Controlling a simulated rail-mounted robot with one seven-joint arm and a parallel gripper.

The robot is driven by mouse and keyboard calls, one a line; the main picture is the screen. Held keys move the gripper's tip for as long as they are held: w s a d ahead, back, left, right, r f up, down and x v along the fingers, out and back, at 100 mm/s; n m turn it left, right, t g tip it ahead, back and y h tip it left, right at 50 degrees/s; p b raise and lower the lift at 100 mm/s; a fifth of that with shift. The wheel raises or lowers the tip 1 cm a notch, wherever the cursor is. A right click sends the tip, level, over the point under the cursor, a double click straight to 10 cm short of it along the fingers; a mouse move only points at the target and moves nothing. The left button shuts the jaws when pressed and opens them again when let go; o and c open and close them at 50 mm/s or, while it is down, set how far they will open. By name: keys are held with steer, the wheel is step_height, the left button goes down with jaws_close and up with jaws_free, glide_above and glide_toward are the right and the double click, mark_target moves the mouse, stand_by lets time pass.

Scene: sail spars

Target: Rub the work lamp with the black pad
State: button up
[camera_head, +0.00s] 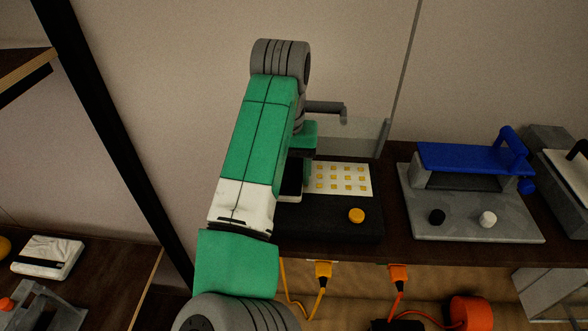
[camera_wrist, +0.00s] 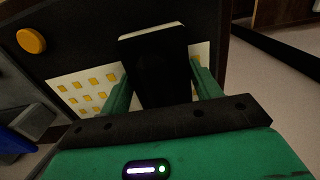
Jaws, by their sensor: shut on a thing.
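The work lamp appears to be the black slab (camera_head: 330,222) with a white panel (camera_head: 342,179) of yellow squares and a yellow knob (camera_head: 357,215). It lies on the dark shelf in the head view. The panel (camera_wrist: 88,92) and knob (camera_wrist: 31,41) also show in the wrist view. My gripper (camera_wrist: 160,88) is shut on the black pad (camera_wrist: 155,65), a dark block with a pale far edge. The pad is over the panel and hides its middle in the wrist view. I cannot tell whether it touches. In the head view my arm covers the lamp's left part.
A grey base with a blue-topped press (camera_head: 460,158) and black and white knobs stands to the right. A clear upright sheet (camera_head: 362,136) and a grey bent bar (camera_head: 326,107) are behind the lamp. Orange plugs and cables (camera_head: 398,273) hang below the shelf's front edge.

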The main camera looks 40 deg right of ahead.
steer(key=shift+w+a, duration=0.3)
steer(key=shift+a, duration=0.05)
steer(key=shift+r, duration=2.5)
